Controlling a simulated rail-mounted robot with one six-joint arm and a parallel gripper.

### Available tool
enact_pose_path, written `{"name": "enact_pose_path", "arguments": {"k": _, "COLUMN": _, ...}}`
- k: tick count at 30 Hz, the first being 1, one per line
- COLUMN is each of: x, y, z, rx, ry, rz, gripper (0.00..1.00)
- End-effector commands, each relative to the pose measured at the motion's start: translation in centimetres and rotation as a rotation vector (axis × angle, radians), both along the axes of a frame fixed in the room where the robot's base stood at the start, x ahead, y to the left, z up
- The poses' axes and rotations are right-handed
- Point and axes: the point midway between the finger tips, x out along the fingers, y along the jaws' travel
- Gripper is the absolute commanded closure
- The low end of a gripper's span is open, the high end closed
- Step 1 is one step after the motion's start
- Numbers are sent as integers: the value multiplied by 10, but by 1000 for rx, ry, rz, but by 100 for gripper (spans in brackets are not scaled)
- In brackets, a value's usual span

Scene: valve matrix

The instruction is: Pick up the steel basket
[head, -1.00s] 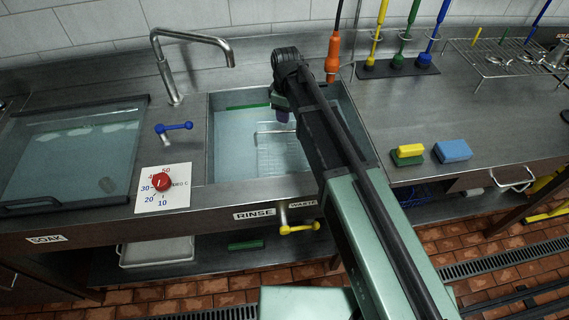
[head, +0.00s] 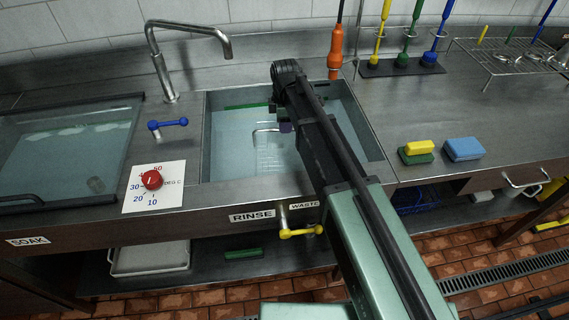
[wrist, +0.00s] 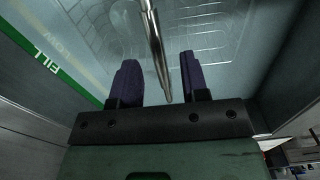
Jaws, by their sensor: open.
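The steel basket (head: 270,158) sits in the water of the rinse sink, partly hidden by my arm. Its thin bent handle (head: 264,130) rises towards my gripper (head: 286,127), which is low over the sink. In the wrist view, my gripper (wrist: 160,75) is open with its two purple fingers apart. The metal handle bar (wrist: 154,40) runs between the fingers, with visible space on both sides. I cannot tell how deep it lies between them. Blurred wire lines of the basket show beyond.
The rinse sink's walls (head: 207,140) surround the basket. A faucet (head: 180,28) and blue lever (head: 168,124) stand left. An orange hanging tool (head: 335,52) is at the back edge. Sponges (head: 464,149) lie on the right counter. A green fill line (wrist: 55,70) marks the sink wall.

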Motion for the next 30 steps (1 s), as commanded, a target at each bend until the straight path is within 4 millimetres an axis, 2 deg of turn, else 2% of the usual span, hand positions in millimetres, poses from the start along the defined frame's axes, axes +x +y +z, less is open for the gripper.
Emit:
{"name": "enact_pose_path", "arguments": {"k": 1, "x": 1, "y": 2, "z": -22, "rx": 0, "ry": 0, "rz": 0, "gripper": 59}}
{"name": "enact_pose_path", "arguments": {"k": 4, "x": 1, "y": 2, "z": -37, "rx": 0, "ry": 0, "rz": 0, "gripper": 59}}
{"name": "enact_pose_path", "arguments": {"k": 11, "x": 1, "y": 2, "z": -33, "rx": 0, "ry": 0, "rz": 0, "gripper": 59}}
{"name": "enact_pose_path", "arguments": {"k": 19, "x": 1, "y": 2, "z": -32, "rx": 0, "ry": 0, "rz": 0, "gripper": 98}}
{"name": "enact_pose_path", "arguments": {"k": 30, "x": 1, "y": 2, "z": -33, "rx": 0, "ry": 0, "rz": 0, "gripper": 100}}
